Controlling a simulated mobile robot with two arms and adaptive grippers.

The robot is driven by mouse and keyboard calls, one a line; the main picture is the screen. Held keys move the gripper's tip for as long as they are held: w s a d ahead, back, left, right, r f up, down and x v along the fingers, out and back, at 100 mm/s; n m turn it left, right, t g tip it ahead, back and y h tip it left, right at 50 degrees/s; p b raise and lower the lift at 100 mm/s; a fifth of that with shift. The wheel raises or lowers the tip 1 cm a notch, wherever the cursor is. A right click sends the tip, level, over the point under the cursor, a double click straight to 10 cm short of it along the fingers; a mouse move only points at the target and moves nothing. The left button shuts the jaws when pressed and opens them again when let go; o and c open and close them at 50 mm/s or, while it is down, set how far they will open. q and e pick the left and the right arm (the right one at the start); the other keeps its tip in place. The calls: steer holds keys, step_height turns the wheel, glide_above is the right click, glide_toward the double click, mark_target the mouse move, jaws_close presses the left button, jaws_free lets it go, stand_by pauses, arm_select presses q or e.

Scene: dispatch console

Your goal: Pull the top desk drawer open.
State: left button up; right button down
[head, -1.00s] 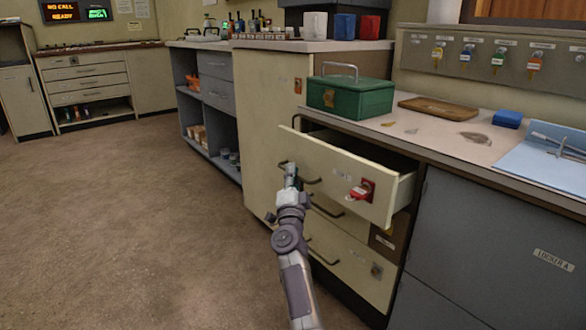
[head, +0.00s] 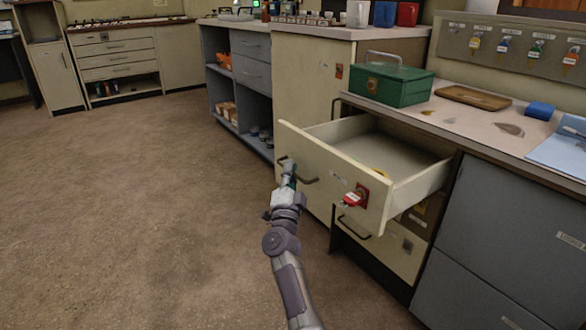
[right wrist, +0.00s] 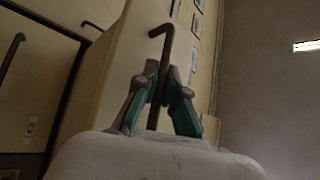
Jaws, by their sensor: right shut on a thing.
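The cream top desk drawer (head: 330,172) stands well out of the desk, and its inside shows from above. A small yellow thing shows in it near the front. A red key tag (head: 354,198) hangs at a red lock plate on the drawer front. My right gripper (head: 288,170) is shut on the drawer's dark bar handle (head: 307,180), near its left end. In the right wrist view the two fingers (right wrist: 163,88) close around the handle bar (right wrist: 153,112). My left gripper is in neither view.
A green cash box (head: 392,85), a brown tray (head: 473,97) and a blue block (head: 540,109) sit on the desk top. Lower drawers (head: 375,238) are below the open one; a grey locker (head: 505,215) is at right. The brown floor at left is clear.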

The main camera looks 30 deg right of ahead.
steer(key=shift+f, duration=0.1)
steer(key=c, duration=1.5)
jaws_free()
